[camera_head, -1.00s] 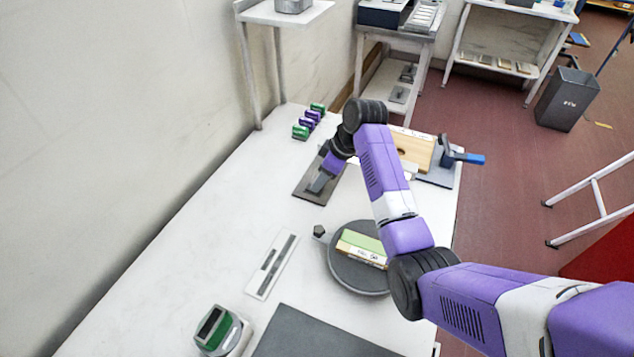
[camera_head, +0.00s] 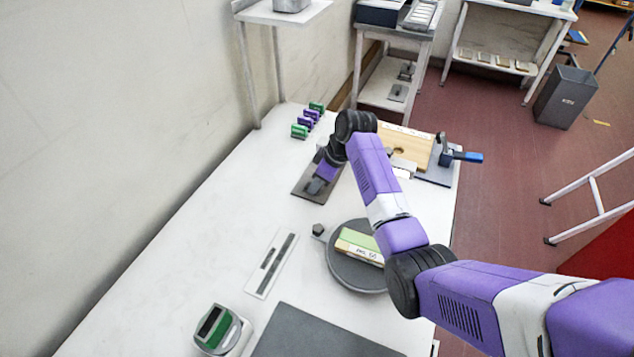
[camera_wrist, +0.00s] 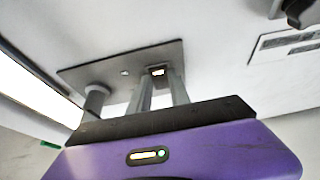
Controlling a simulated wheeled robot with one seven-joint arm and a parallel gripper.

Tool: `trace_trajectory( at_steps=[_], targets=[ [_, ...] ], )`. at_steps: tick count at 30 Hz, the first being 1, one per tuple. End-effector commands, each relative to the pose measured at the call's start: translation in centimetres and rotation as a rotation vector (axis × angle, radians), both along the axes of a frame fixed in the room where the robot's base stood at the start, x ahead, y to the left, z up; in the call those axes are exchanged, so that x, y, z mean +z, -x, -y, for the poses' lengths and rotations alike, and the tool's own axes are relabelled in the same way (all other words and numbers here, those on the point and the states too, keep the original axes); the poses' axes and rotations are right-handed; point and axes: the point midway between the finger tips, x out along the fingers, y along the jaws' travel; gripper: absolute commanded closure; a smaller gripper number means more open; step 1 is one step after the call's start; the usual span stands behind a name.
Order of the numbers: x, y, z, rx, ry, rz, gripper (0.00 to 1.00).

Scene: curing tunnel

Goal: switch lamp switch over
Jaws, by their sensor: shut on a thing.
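The lamp switch is on a dark grey plate (camera_head: 302,191) lying on the white bench, left of a wooden board. The plate also shows in the wrist view (camera_wrist: 90,76), with a short grey post (camera_wrist: 96,100) on its left and a small bright spot by the fingertips. My gripper (camera_head: 315,187) reaches down onto the plate. In the wrist view my gripper (camera_wrist: 160,84) has its two fingers close together at the plate, shut on the lamp switch. The switch's lever is mostly hidden between the fingers, so its position cannot be told.
Several green and purple blocks (camera_head: 303,127) stand behind the plate by the wall. A round dark turntable (camera_head: 352,277) bearing a green-topped block is nearer me. A clamp with a blue handle (camera_head: 466,157) is at the right. The bench's left middle is clear.

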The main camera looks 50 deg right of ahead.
Motion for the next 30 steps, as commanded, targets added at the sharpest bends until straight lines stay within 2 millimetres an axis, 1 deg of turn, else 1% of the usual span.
trace_trajectory(
  at_steps=[5, 12, 23, 24, 26, 27, 30],
  targets=[
    [0.47, -0.46, -0.18, 0.004, 0.032, -0.09, 1.0],
    [0.31, -0.81, -0.31, 0.001, 0.081, -0.225, 1.0],
    [0.26, -0.74, -0.3, 0.0, 0.088, -0.244, 1.0],
    [0.26, -0.74, -0.3, 0.0, 0.088, -0.244, 0.69],
    [0.26, -0.74, -0.3, 0.0, 0.088, -0.244, 0.57],
    [0.27, -0.75, -0.3, 0.0, 0.088, -0.243, 0.55],
    [0.27, -0.75, -0.29, 0.0, 0.088, -0.242, 0.55]
  ],
)
